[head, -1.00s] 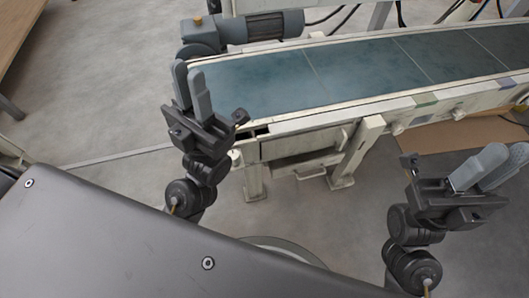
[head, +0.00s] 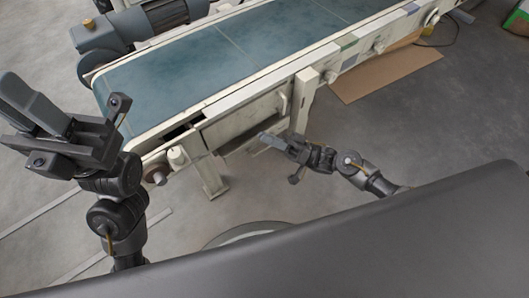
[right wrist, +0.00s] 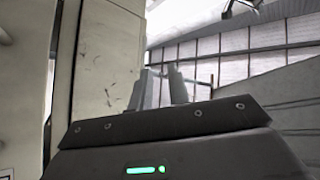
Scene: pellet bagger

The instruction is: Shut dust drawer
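The dust drawer (head: 236,146) is under the near side of the conveyor, below a pale side panel. A shadowed strip shows at it; how far it stands out is hard to tell, and my right gripper hides part of its front. My right gripper (head: 267,137) is at the drawer's right front, its fingers pointing left toward it. In the right wrist view my right fingers (right wrist: 162,88) have a small gap and nothing between them. Contact with the drawer cannot be made out. My left gripper (head: 22,100) is raised at the far left, its fingers apart and empty, away from the drawer.
The conveyor with its blue-green belt (head: 190,70) runs from left to upper right, with a grey motor (head: 125,30) at its far left. A conveyor leg (head: 303,100) stands close to my right gripper. A cardboard sheet (head: 385,72) lies on the floor at right.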

